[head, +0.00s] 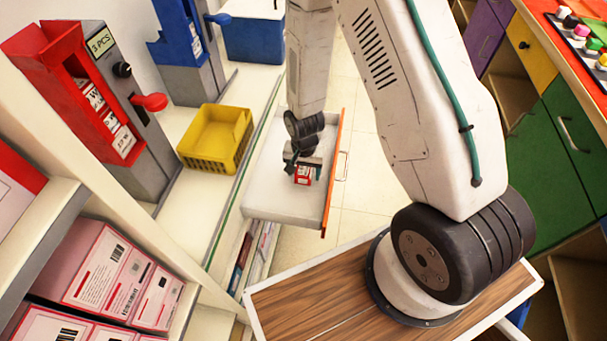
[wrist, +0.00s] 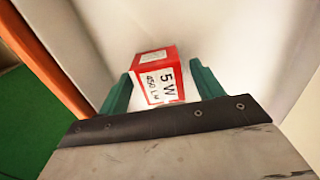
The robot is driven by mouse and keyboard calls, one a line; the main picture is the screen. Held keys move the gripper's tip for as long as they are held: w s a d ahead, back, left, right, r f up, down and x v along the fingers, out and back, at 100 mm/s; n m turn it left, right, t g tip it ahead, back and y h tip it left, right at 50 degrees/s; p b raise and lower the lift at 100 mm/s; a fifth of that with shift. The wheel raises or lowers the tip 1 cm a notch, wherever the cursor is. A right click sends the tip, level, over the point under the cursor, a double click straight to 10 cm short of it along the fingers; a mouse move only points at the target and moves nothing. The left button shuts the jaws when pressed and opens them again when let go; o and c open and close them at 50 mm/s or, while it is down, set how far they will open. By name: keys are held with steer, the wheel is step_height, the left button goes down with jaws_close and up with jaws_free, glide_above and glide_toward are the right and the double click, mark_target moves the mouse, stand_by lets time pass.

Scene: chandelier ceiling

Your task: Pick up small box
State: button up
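The small box (wrist: 156,74) is red with a white label reading "5 W" and "450 Lm". In the head view the small box (head: 303,176) sits in a pulled-out white drawer (head: 272,204) with an orange front. My gripper (head: 302,163) reaches down into the drawer at the box. In the wrist view the green fingers of my gripper (wrist: 161,72) stand on either side of the box, with narrow gaps visible, so it looks open around it. The lower part of the box is hidden behind the gripper's dark edge.
A yellow basket (head: 217,138) stands on the shelf left of the drawer. Pink-white boxes (head: 108,270) fill the lower left shelf. Green cabinets (head: 560,130) are at the right.

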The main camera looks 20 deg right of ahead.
steer(key=c, duration=0.8)
steer(key=shift+c, duration=0.2)
steer(key=shift+r, duration=0.15)
